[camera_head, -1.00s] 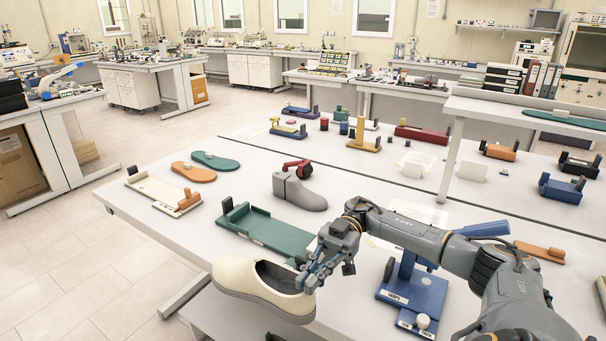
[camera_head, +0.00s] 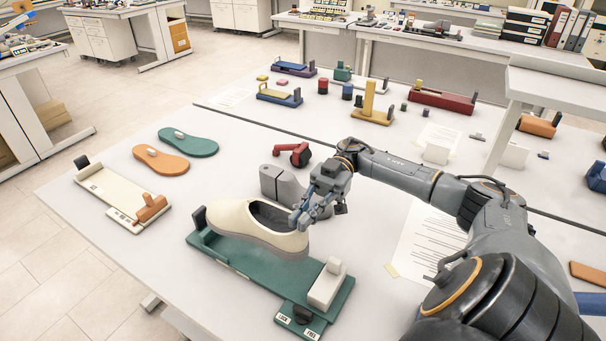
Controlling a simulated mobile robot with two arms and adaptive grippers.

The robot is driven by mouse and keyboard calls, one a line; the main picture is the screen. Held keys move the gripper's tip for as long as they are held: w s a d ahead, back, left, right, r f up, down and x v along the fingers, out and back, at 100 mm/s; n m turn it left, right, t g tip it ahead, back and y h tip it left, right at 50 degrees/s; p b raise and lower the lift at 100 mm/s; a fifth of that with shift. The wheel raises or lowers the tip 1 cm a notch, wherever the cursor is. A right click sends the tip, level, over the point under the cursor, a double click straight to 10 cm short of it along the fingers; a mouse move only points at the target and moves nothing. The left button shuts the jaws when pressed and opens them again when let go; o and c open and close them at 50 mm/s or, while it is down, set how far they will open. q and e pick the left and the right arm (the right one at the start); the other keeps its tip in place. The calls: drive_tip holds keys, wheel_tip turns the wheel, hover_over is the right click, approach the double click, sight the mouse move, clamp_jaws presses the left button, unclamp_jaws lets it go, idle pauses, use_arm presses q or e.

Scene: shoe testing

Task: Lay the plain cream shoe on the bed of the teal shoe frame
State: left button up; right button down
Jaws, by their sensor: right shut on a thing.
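The plain cream shoe (camera_head: 240,222) is over the far part of the teal shoe frame (camera_head: 222,256), its toe to the left near the frame's dark end stop. I cannot tell whether its sole touches the bed or is just above it. My right gripper (camera_head: 303,222) is shut on the shoe's collar at its right end. The frame's near end has a cream block (camera_head: 327,285), a dark knob and labels reading LOCK and FREE. My left gripper is not in view.
Printed paper (camera_head: 428,240) lies right of the shoe.

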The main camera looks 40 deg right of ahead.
sight(305, 235)
drive_tip(key=shift+s+a+r, duration=0.25)
drive_tip(key=shift+s+a, duration=0.05)
drive_tip(key=shift+s, duration=0.05)
drive_tip(key=shift+w+d+f, duration=0.1)
drive_tip(key=shift+w+d, duration=0.15)
drive_tip(key=shift+d, duration=0.05)
drive_tip(key=shift+w+f, duration=0.1)
drive_tip(key=shift+f, duration=0.25)
drive_tip(key=shift+f+b, duration=0.65)
drive_tip(key=shift+b, duration=0.1)
drive_tip(key=shift+f, duration=0.35)
wheel_tip(305, 235, down, 3)
drive_tip(key=shift+r+b, duration=0.1)
drive_tip(key=shift+b, duration=1.15)
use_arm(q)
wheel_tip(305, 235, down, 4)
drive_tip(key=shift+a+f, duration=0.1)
